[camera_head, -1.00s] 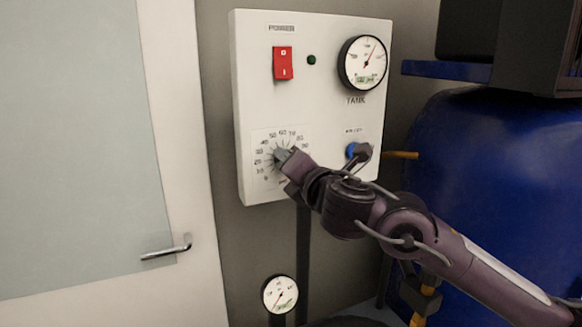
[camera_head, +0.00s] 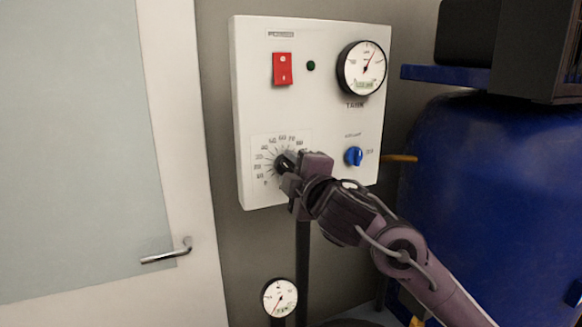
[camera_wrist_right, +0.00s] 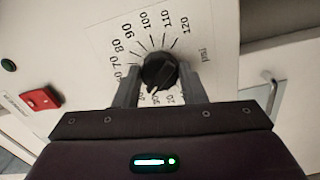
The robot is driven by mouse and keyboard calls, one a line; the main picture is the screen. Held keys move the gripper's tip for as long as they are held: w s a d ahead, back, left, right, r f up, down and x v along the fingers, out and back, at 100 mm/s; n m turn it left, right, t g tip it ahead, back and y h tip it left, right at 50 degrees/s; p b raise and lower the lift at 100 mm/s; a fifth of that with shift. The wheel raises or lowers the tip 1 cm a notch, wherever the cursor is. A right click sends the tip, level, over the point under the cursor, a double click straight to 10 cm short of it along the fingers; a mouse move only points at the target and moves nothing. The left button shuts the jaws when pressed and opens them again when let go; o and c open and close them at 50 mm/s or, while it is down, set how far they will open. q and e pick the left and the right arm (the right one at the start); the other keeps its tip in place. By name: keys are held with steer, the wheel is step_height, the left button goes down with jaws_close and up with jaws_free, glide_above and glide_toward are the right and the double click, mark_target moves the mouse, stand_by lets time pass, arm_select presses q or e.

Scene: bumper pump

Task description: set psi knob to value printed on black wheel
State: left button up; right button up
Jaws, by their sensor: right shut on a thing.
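The black psi knob (camera_wrist_right: 160,72) sits in the middle of a printed dial (camera_wrist_right: 130,45) in the right wrist view. Its dial plate is at the lower left of the white panel (camera_head: 312,115) in the head view. My right gripper (camera_head: 290,163) is at the knob, with one finger on either side, shut on it (camera_wrist_right: 158,88). The knob (camera_head: 281,164) is partly covered by my gripper in the head view. Its exact pointer reading cannot be told. The black wheel is not in view, and neither is my left gripper.
The panel also has a red power switch (camera_head: 283,68), a dark green lamp (camera_head: 311,66), a tank gauge (camera_head: 362,68) and a blue knob (camera_head: 353,156). A small gauge (camera_head: 280,297) stands below. A blue tank (camera_head: 490,190) is at right, a door handle (camera_head: 167,252) at left.

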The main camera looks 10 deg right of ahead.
steer(key=shift+f+m+p, duration=0.15)
steer(key=shift+m+p, duration=0.2)
steer(key=shift+m, duration=1.25)
steer(key=o, duration=1)
steer(key=shift+s, duration=0.15)
steer(key=s+d, duration=0.1)
steer(key=s, duration=0.6)
steer(key=shift+s+d, duration=0.2)
steer(key=shift+d, duration=0.05)
